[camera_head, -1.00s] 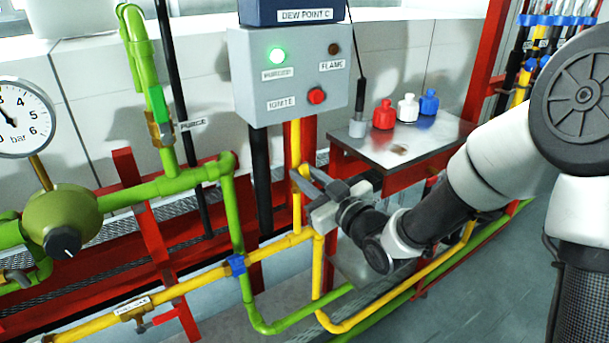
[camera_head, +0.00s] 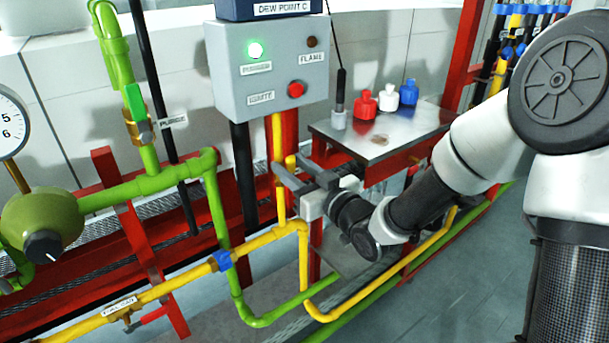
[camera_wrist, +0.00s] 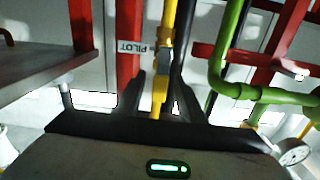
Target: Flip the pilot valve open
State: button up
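The yellow pilot line (camera_head: 277,140) drops from the control box in the head view. My gripper (camera_head: 286,165) is open at the yellow line under the box. In the wrist view its two dark fingers (camera_wrist: 156,84) stand on either side of the yellow part, with gaps visible. I cannot tell whether either finger touches it. In the head view the gripper partly hides the valve.
The control box (camera_head: 265,68) with a lit green lamp is above my gripper. A metal table (camera_head: 400,135) with red, white and blue bottles stands to the right.

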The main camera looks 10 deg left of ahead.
jog(key=p+v, duration=1.4)
jog(key=v, duration=0.3)
jog(key=shift+p, duration=0.4)
jog(key=shift+s, duration=0.1)
